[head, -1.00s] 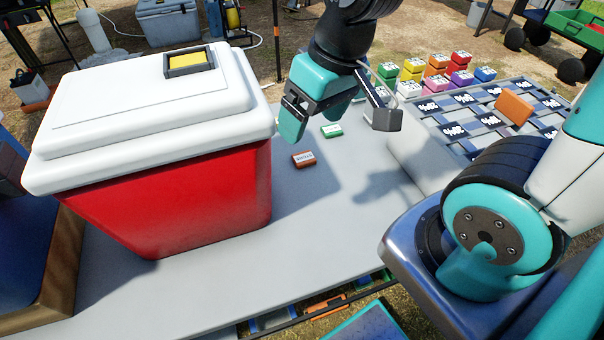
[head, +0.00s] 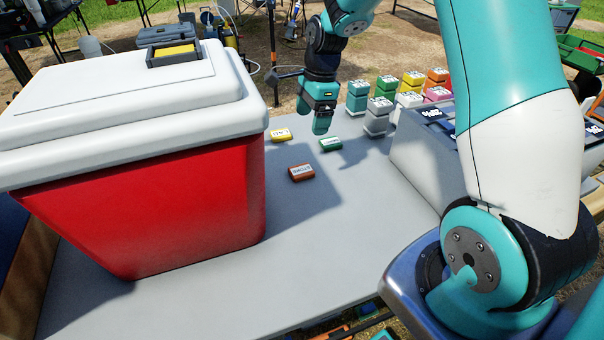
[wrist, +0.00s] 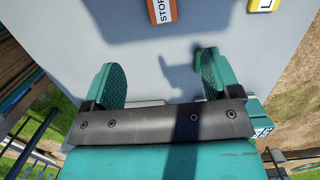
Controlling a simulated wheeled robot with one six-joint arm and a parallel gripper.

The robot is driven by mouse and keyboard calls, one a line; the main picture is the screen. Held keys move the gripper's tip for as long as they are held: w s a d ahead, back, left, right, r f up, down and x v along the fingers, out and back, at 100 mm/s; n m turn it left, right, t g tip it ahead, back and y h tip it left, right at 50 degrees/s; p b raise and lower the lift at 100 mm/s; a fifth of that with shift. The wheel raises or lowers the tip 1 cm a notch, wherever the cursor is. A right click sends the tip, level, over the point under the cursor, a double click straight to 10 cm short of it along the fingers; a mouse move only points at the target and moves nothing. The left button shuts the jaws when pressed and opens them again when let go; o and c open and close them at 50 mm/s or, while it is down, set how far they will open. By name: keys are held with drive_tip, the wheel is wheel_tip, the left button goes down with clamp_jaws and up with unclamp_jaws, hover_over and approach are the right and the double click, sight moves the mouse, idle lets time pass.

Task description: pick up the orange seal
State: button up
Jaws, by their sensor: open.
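The orange seal (head: 301,172) is a small flat orange-brown block with a white lettered label. It lies on the grey table, right of the red cooler. In the wrist view the orange seal (wrist: 162,10) is at the top edge, partly cut off, beyond the fingertips. My gripper (head: 321,127) is above the table on the far side of the orange seal, close to the green seal in the picture. In the wrist view my gripper (wrist: 160,75) has its teal fingers apart, with nothing between them.
A green seal (head: 330,144) and a yellow seal (head: 280,134) lie behind the orange seal. The yellow seal (wrist: 264,4) also shows in the wrist view. A red cooler (head: 150,200) with white lid stands left. Several coloured capped blocks (head: 412,80) stand right. The table front is clear.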

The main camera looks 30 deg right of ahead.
hover_over(302, 170)
drive_tip(key=f, duration=0.6)
drive_tip(key=d+f, duration=0.1)
drive_tip(key=f, duration=0.2)
drive_tip(key=shift+s+f, duration=0.15)
drive_tip(key=shift+f, duration=0.2)
drive_tip(key=shift+w+a+f, duration=0.15)
drive_tip(key=shift+a+f, duration=0.05)
drive_tip(key=shift+f, duration=1.15)
drive_tip(key=shift+w+a+f, duration=0.1)
drive_tip(key=shift+a+f, duration=0.1)
drive_tip(key=shift+f, duration=1.15)
drive_tip(key=shift+c, duration=0.5)
drive_tip(key=c, duration=0.9)
